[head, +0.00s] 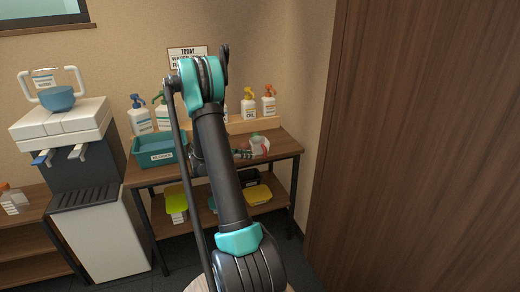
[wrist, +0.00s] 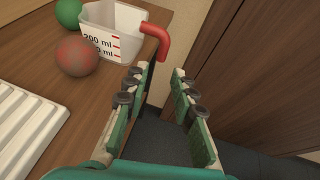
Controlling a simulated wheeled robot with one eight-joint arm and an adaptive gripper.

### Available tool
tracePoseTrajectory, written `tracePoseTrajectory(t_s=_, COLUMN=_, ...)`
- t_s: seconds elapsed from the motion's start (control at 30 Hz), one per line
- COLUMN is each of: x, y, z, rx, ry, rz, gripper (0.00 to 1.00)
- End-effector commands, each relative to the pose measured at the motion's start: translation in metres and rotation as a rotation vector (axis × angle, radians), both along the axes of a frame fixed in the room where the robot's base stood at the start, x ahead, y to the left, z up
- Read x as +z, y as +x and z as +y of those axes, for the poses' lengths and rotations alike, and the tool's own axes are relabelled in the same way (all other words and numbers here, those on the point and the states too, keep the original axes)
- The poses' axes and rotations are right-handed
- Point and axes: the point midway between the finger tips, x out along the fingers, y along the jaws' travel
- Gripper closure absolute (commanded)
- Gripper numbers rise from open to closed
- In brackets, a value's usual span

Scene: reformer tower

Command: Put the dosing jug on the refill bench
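The dosing jug (wrist: 112,32) is a white, translucent jug with red level marks and a red handle (wrist: 157,40). It stands upright near the right edge of a wooden bench top (wrist: 62,138). In the head view the jug (head: 260,145) is small, at the bench's right end. My gripper (wrist: 160,72) is open, with nothing between its fingers. Its fingertips are just short of the red handle, which lies ahead of the gap; I see no grip on it. In the head view my arm hides much of the bench (head: 285,142). No label names the refill bench.
A red ball (wrist: 77,57) and a green ball (wrist: 69,13) lie beside the jug. A white ribbed tray (wrist: 30,125) is at left. Bottles (head: 269,103) stand along the back, a teal bin (head: 158,150) at left. A brown panel (head: 415,150) rises on the right.

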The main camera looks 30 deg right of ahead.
Motion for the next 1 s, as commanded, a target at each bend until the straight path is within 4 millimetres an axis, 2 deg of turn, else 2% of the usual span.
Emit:
tracePoseTrajectory(t_s=0.03, x=-0.004, y=-0.001, z=-0.011, rx=-0.004, ry=0.000, rz=0.001, gripper=0.74)
tracePoseTrajectory(t_s=0.2, x=-0.014, y=-0.002, z=-0.036, rx=-0.001, ry=0.000, rz=-0.001, gripper=0.74)
tracePoseTrajectory(t_s=0.53, x=-0.018, y=-0.003, z=-0.054, rx=0.000, ry=0.000, rz=-0.001, gripper=0.74)
tracePoseTrajectory(t_s=0.73, x=-0.017, y=-0.007, z=-0.082, rx=-0.004, ry=0.000, rz=-0.001, gripper=0.74)
tracePoseTrajectory(t_s=0.83, x=-0.023, y=-0.007, z=-0.094, rx=-0.002, ry=0.001, rz=-0.001, gripper=0.74)
tracePoseTrajectory(t_s=1.0, x=-0.026, y=-0.007, z=-0.100, rx=0.000, ry=0.001, rz=-0.001, gripper=0.74)
